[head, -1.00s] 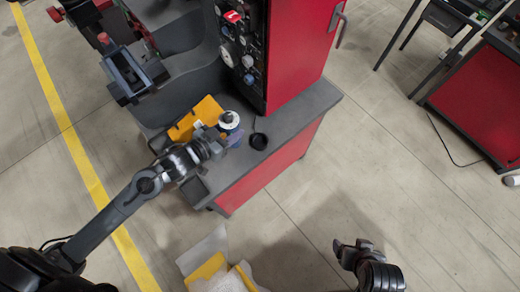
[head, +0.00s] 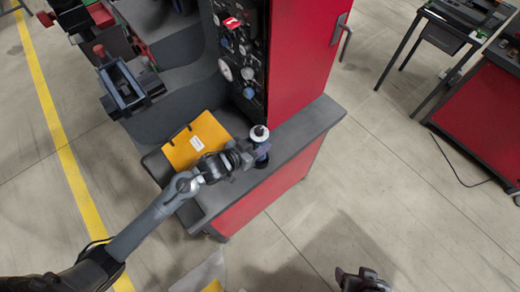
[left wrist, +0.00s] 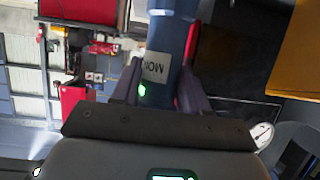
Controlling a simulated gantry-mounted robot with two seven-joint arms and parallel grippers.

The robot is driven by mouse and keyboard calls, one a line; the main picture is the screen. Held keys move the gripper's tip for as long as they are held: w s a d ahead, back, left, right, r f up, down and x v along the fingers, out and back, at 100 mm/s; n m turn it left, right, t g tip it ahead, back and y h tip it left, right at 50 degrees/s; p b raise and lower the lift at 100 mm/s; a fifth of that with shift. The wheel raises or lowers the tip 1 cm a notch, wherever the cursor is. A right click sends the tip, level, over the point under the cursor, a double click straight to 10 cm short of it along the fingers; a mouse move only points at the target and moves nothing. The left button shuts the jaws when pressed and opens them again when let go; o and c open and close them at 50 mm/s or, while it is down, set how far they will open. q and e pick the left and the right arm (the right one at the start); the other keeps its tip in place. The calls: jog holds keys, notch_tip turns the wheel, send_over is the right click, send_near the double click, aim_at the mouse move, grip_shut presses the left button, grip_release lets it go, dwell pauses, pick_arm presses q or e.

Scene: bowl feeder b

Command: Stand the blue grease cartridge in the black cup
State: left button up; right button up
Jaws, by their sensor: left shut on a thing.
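The blue grease cartridge with its white top (head: 259,134) is held in my left gripper (head: 255,154) above the grey bench ledge. In the left wrist view the blue cartridge (left wrist: 172,32), with a pale printed label, sits between the two fingers of my left gripper (left wrist: 160,88). The black cup (head: 262,163) shows only as a dark edge below the cartridge; the rest is hidden. I cannot tell whether the cartridge is inside the cup or above it. My right gripper (head: 362,279) is at the bottom edge, away from the bench, its fingers unclear.
A yellow binder or folder (head: 195,141) with a white label lies on the bench left of the cartridge. A red cabinet (head: 302,50) with a dark gauge panel (head: 238,70) rises behind. The grey ledge (head: 312,115) to the right is clear.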

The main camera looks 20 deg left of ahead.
pick_arm(q)
jog(key=shift+w+d+f, duration=0.2)
jog(key=shift+w+f, duration=0.05)
jog(key=shift+w, duration=0.1)
jog(key=shift+f+b, duration=0.35)
jog(key=shift+f, duration=1.6)
grip_shut()
jog(key=o, duration=1.2)
grip_release()
jog(key=shift+f, duration=0.2)
jog(key=shift+r, duration=0.15)
